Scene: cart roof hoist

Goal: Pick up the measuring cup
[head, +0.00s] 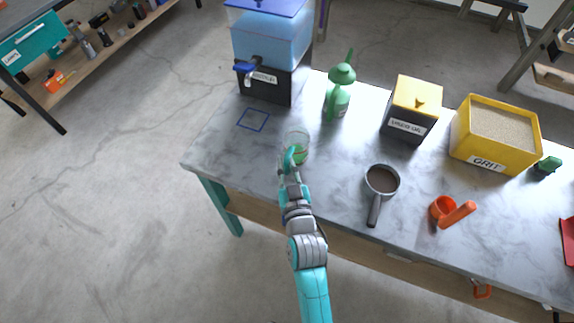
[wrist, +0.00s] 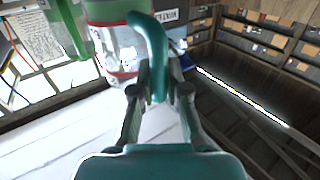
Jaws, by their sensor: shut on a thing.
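The measuring cup (head: 299,138) is a clear cup with red markings and a green handle, over the left part of the marble-topped table in the head view. In the wrist view the clear cup (wrist: 117,42) fills the upper middle, with its curved green handle running down between the fingers. My gripper (head: 289,168) is at the near side of the cup. In the wrist view my gripper (wrist: 158,88) is shut on the handle. I cannot tell whether the cup's base touches the table.
A blue-filled dispenser (head: 270,50) with a tap stands behind the cup, near a blue square outline (head: 252,120). The table's left front corner is clear.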

